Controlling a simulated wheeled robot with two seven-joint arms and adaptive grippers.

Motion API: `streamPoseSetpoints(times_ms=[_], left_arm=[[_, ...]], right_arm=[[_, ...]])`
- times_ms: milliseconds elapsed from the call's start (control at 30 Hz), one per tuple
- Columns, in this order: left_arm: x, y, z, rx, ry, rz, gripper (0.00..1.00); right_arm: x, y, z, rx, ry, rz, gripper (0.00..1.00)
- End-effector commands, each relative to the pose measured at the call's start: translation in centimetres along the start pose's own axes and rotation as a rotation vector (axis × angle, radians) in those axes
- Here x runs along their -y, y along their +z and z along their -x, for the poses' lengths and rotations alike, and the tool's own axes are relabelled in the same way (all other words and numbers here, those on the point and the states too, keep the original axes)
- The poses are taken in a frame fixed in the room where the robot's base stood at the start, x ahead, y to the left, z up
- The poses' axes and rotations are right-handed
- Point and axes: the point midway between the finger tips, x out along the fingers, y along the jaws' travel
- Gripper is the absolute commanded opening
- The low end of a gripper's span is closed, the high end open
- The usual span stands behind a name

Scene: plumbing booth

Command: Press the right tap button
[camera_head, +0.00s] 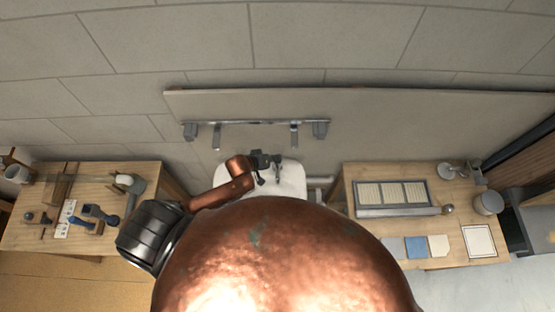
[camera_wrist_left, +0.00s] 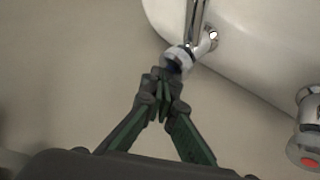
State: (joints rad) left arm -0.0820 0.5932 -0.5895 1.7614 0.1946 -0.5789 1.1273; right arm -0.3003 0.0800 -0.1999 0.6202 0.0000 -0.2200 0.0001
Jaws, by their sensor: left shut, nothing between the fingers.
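A white basin (camera_head: 293,180) stands against the wall in the head view, partly hidden by my copper body and left arm. My left gripper (camera_head: 264,162) is over its back edge. In the left wrist view the gripper (camera_wrist_left: 163,85) is shut and empty, its fingertips at or just in front of a chrome tap (camera_wrist_left: 180,58) with some dark blue on its end. Whether they touch is unclear. A second chrome tap with a red button (camera_wrist_left: 310,161) stands apart at the right edge, beside the basin (camera_wrist_left: 245,45). My right gripper is not in view.
A metal rail (camera_head: 255,123) is on the wall panel behind the basin. A wooden table with tools (camera_head: 40,185) stands left. Another table (camera_head: 352,178), with a framed slatted panel (camera_head: 395,212) and small coloured squares, stands right.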

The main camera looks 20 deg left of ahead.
Motion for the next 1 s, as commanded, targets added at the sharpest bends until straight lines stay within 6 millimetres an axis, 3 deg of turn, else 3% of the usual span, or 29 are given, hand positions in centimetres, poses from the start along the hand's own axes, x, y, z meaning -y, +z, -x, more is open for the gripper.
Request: streamPoseSetpoints(times_ms=[733, 1000], left_arm=[[0.3, 0.4, -0.3, 0.003, -0.001, 0.002, 0.00], [-0.3, -0.1, 0.5, 0.003, -0.002, 0.003, 0.00]], right_arm=[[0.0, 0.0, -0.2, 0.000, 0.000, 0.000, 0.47], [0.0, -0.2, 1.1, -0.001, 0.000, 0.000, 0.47]])
